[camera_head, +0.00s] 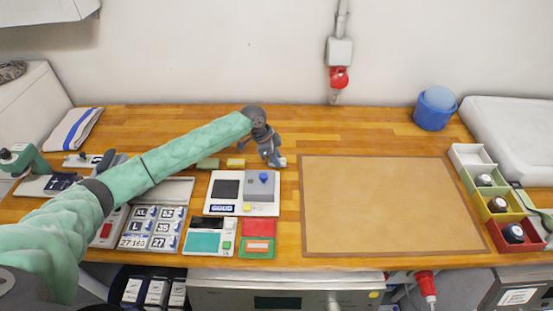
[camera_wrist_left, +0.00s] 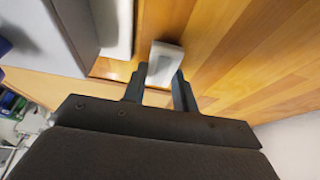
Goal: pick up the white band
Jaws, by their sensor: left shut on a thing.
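The white band shows in the left wrist view (camera_wrist_left: 165,62) as a small pale block between the two fingers of my left gripper (camera_wrist_left: 160,84). In the head view, my left gripper (camera_head: 275,160) points down behind the grey device with the blue knob. It is shut on the white band, and a small pale part of the band (camera_head: 282,162) shows at the fingertips. The fingers hide part of it. I cannot tell whether the band is clear of the wooden table. My right gripper is not in view.
A brown mat (camera_head: 390,205) lies right of the gripper. White, green, yellow and red bins (camera_head: 470,155) stand at its right. A grey device with a blue knob (camera_head: 262,188) is just in front. A yellow block (camera_head: 236,162) lies left. A blue tub (camera_head: 435,110) stands at the back.

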